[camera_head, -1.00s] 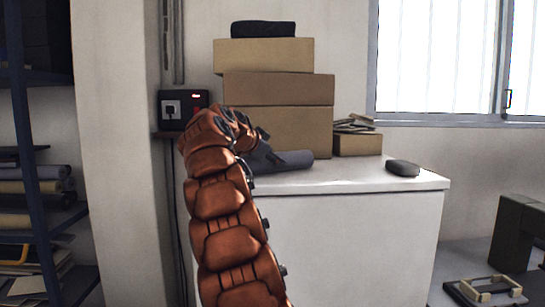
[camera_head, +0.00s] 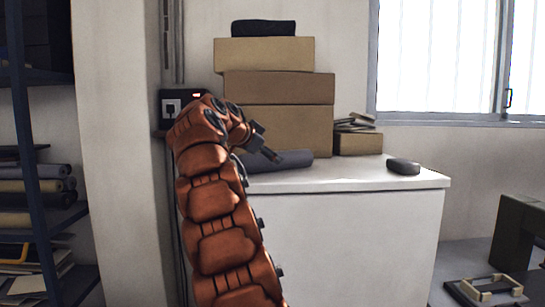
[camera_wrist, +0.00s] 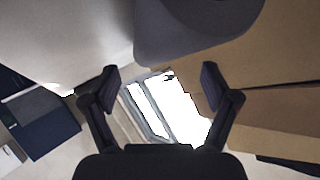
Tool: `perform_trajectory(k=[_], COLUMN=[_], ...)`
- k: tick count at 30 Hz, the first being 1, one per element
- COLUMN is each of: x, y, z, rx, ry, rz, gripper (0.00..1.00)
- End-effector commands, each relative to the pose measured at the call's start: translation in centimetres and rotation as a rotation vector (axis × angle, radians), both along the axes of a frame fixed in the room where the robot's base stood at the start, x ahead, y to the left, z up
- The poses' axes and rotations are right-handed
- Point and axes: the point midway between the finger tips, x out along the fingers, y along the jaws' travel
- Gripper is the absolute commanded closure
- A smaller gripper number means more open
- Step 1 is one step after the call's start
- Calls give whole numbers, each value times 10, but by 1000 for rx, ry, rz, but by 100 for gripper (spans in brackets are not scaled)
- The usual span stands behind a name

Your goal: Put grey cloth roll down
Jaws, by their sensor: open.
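The grey cloth roll (camera_head: 295,158) lies on the white cabinet top (camera_head: 345,178), in front of the stacked boxes. Its left part is hidden by my arm and gripper. My gripper (camera_head: 264,146) is at the roll's left part in the head view, with a dark finger seen in front of it. In the wrist view, my gripper (camera_wrist: 162,82) has its two fingers wide apart with nothing between them. The roll shows there as a large grey shape (camera_wrist: 190,25) beyond the fingertips.
Several cardboard boxes (camera_head: 278,130) are stacked behind the roll, with a dark folded cloth (camera_head: 263,29) on top. A small box (camera_head: 358,144) with flat pieces on it stands to their right. A dark rounded object (camera_head: 403,167) lies near the cabinet's right edge. Shelves with rolls (camera_head: 35,186) stand left.

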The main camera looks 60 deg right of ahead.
Motion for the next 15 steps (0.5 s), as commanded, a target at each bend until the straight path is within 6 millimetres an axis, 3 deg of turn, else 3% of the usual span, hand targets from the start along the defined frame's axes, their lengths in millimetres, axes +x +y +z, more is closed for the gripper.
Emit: perform_trajectory(k=[6, 15], x=[1, 1], y=[39, 74], z=[18, 37], rx=[-1, -2], ry=[-1, 0], rz=[2, 2], gripper=[14, 14])
